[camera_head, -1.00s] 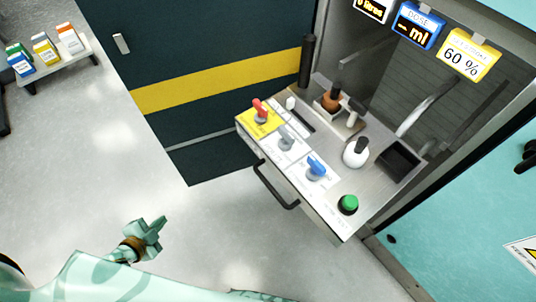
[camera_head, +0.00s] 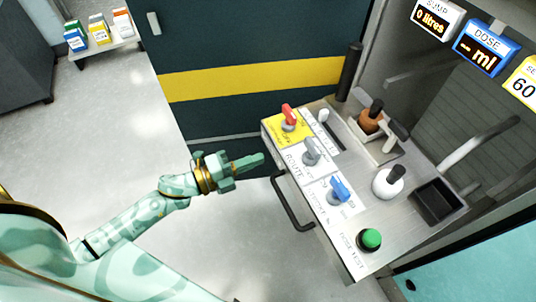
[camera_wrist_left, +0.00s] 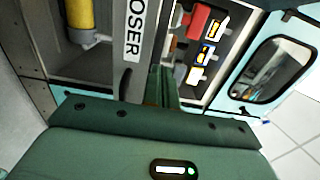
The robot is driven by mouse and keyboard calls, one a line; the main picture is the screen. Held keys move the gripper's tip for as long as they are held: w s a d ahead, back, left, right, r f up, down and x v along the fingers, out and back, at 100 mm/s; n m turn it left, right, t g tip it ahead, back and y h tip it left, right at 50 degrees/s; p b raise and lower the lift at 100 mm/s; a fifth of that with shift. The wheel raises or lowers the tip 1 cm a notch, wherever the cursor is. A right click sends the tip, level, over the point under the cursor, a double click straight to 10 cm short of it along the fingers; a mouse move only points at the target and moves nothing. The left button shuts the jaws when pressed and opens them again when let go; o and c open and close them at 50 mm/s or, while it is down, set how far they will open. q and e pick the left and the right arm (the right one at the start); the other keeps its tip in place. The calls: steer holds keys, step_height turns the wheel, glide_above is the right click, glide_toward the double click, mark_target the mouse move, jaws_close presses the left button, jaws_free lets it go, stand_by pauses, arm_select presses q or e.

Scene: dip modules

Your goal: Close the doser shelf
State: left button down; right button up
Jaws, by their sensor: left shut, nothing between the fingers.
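The doser shelf (camera_head: 352,222) stands pulled out of its cabinet, with a dark bar handle (camera_head: 291,205) on its front face. On its top are a red knob, a grey knob, a blue knob and a green button. My left gripper (camera_head: 256,160) is shut and empty, just left of the shelf's front, a little above and left of the handle. It appears apart from the shelf. In the left wrist view, a grey panel lettered "DOSER" (camera_wrist_left: 133,38) is beyond the shut fingers (camera_wrist_left: 163,85). My right gripper is not in view.
Dark cabinet doors with a yellow stripe (camera_head: 250,80) stand behind my left gripper. Display signs (camera_head: 486,48) hang above the shelf. A small bench (camera_head: 105,46) with several boxes is at the far left. The pale floor left of the shelf is clear.

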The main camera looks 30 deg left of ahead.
mark_target(278, 151)
arm_select(q)
steer(key=x, duration=0.2)
steer(key=shift+w+d+f, duration=0.1)
steer(key=shift+w+d, duration=0.1)
steer(key=shift+w, duration=0.05)
steer(key=shift+w+d+b, duration=0.25)
steer(key=shift+w+b, duration=0.05)
steer(key=shift+w+d, duration=0.15)
steer(key=shift+w, duration=0.05)
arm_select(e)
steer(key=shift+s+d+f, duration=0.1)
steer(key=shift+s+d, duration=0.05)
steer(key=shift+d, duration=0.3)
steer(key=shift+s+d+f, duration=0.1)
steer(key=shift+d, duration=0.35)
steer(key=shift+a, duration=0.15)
arm_select(q)
steer(key=shift+w, duration=0.1)
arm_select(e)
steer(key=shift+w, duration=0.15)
